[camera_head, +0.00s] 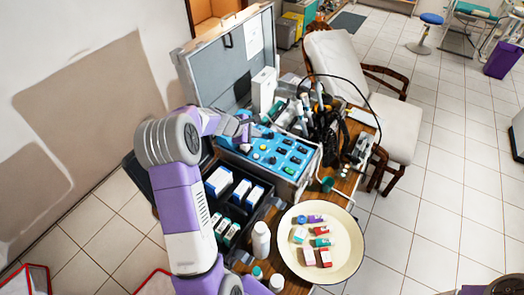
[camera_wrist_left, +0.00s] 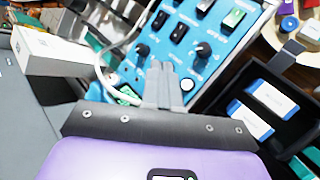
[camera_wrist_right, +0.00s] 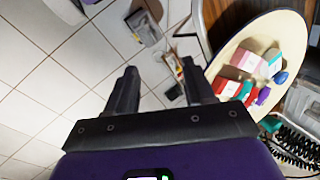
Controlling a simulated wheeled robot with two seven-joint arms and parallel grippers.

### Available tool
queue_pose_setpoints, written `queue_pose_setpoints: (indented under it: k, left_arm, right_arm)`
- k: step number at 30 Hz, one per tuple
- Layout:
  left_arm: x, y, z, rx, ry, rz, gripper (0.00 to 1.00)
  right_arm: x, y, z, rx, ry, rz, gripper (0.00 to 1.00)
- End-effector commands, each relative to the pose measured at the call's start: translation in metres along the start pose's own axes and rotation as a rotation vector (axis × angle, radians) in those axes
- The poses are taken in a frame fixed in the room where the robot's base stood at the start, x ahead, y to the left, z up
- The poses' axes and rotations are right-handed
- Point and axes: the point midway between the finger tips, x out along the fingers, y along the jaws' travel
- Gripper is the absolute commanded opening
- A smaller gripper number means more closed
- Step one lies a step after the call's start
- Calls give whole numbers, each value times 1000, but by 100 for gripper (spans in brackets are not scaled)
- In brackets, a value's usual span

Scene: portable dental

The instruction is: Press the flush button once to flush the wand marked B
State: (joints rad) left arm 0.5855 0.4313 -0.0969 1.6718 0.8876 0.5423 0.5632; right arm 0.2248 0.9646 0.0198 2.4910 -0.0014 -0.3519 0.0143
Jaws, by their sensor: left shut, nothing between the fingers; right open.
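The blue control panel (camera_head: 268,165) of the open dental case carries rows of dark switches and several round buttons or knobs; it also shows in the left wrist view (camera_wrist_left: 160,22). I cannot read which control is the flush button. A white round button (camera_wrist_left: 187,84) sits just right of my left fingertips in the left wrist view. My left gripper (camera_wrist_left: 160,72) is shut and empty, over the panel's near edge; in the head view it is at the panel's left end (camera_head: 247,122). Dark handpieces and hoses (camera_head: 325,115) stand behind the panel; no B mark is legible. My right gripper (camera_wrist_right: 157,75) is open and empty, over the floor.
A cream round tray (camera_head: 345,262) with small coloured boxes stands at the table's front. White bottles (camera_head: 261,238) stand left of it. A black organiser (camera_head: 208,205) with boxes lies before the case. A chair (camera_head: 340,65) stands behind.

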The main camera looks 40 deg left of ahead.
Motion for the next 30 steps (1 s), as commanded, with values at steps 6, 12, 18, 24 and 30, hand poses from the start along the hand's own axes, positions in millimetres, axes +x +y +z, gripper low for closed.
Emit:
queue_pose_setpoints:
  k: [6,12,18,24,30]
  left_arm:
    - [0,0,0,1,1,-1,0]
    - [5,-4,-4,1,1,-2,0]
    - [19,-15,-14,0,1,-2,0]
    - [40,-30,-29,0,2,-2,0]
    - [57,-42,-42,1,2,-2,0]
  right_arm:
    - [0,0,0,0,0,0,53]
    - [5,2,0,0,0,0,53]
    - [21,8,-1,0,1,0,53]
    - [44,17,-2,0,1,0,53]
    - [65,24,-3,0,1,0,53]
